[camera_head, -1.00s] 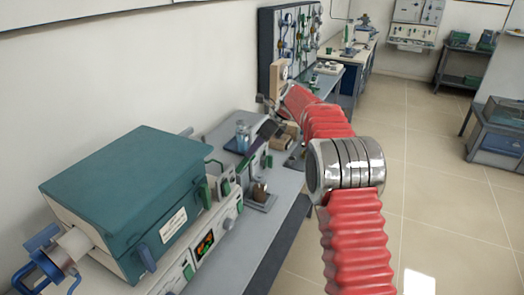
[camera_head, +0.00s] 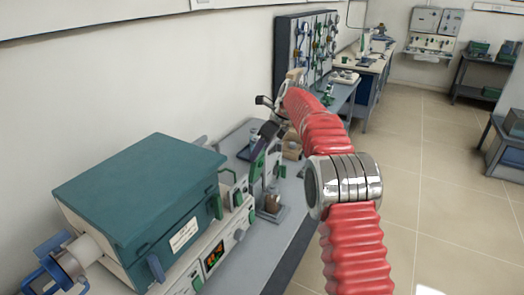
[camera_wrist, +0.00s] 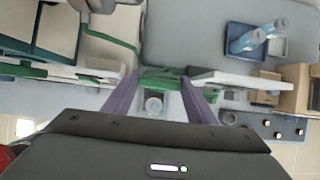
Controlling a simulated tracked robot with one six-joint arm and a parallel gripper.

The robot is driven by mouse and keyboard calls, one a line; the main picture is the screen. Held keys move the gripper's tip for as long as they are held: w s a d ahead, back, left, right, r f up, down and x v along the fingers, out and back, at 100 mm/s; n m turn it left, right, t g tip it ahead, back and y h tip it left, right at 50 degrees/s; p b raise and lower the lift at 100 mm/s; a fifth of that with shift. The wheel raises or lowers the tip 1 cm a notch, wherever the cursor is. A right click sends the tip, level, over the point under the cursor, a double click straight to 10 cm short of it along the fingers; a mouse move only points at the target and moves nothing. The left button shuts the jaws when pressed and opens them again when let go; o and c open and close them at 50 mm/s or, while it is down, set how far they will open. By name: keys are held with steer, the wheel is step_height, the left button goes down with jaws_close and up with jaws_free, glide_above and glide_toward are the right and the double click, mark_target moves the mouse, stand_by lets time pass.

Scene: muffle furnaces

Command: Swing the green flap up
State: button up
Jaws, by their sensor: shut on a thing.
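The green flap (camera_head: 257,167) is on the small white unit just past the teal furnace, in the head view. In the wrist view the green flap (camera_wrist: 161,73) lies across the space between my fingertips. My gripper (camera_head: 264,143) reaches down to it from above, its purple fingers partly hidden by the arm. In the wrist view my gripper (camera_wrist: 162,78) has a finger on each side of the green part and is shut on it. How far the flap is tilted is hard to tell.
The teal furnace (camera_head: 140,190) stands on the bench at the left. A small cup (camera_head: 273,202) sits at the bench's front edge. A blue tray (camera_wrist: 268,47) with bottles and a tan block (camera_wrist: 297,88) are nearby. The floor (camera_head: 450,190) at the right is clear.

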steer(key=shift+w+a, duration=0.15)
steer(key=shift+a, duration=0.3)
steer(key=o, duration=1.2)
steer(key=shift+w+f, duration=0.1)
steer(key=shift+f, duration=0.05)
steer(key=o, duration=0.3)
steer(key=shift+d, duration=0.1)
steer(key=v, duration=1.4)
